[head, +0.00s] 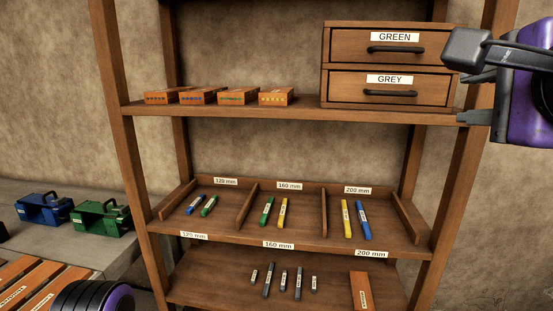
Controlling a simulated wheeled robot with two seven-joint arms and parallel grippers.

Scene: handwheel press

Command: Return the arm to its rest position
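My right gripper (470,82) is at the upper right, in front of the shelf unit's right post and beside the drawer box. Its two grey fingers point left and stand apart, one above the other, with nothing seen between them. The purple and black body of my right arm (525,95) runs off the right edge. A rounded black and purple part of my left arm (95,298) shows at the bottom left. My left gripper is out of the picture.
A wooden shelf unit (300,115) fills the middle. Its GREEN drawer (345,47) and GREY drawer (345,85) are shut. Below, a divided rack (325,212) holds coloured bars. Blue (42,208) and green (102,218) tools stand on the grey bench at left.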

